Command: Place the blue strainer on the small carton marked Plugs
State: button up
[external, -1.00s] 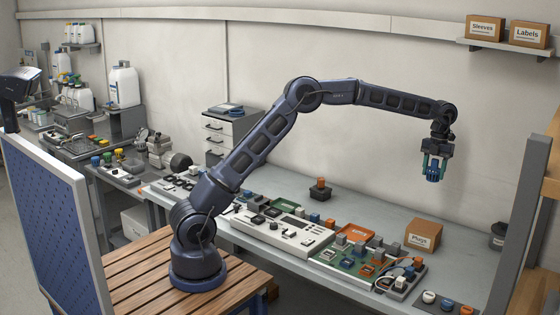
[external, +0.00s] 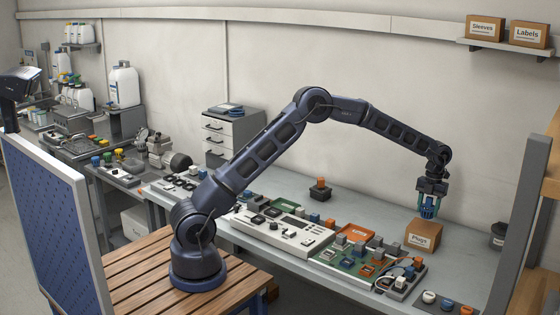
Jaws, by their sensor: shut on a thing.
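The small carton marked Plugs (external: 422,239) is a brown box standing on the grey workbench near its right end. My gripper (external: 429,213) points down over the carton's back part and is shut on the blue strainer (external: 428,208). The strainer's lower end is at or just above the carton's top; I cannot tell whether they touch. The fingers partly cover the strainer.
Circuit boards and small parts (external: 365,252) lie left of and in front of the carton. A dark pot (external: 498,236) stands to its right by a grey post (external: 515,220). Cartons marked Sleeves (external: 485,28) and Labels (external: 528,33) sit on a wall shelf.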

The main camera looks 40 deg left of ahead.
aim_at(427, 216)
jog(key=shift+f, duration=2)
jog(key=o, duration=0.9)
jog(key=shift+f, duration=0.1)
jog(key=shift+o, duration=0.2)
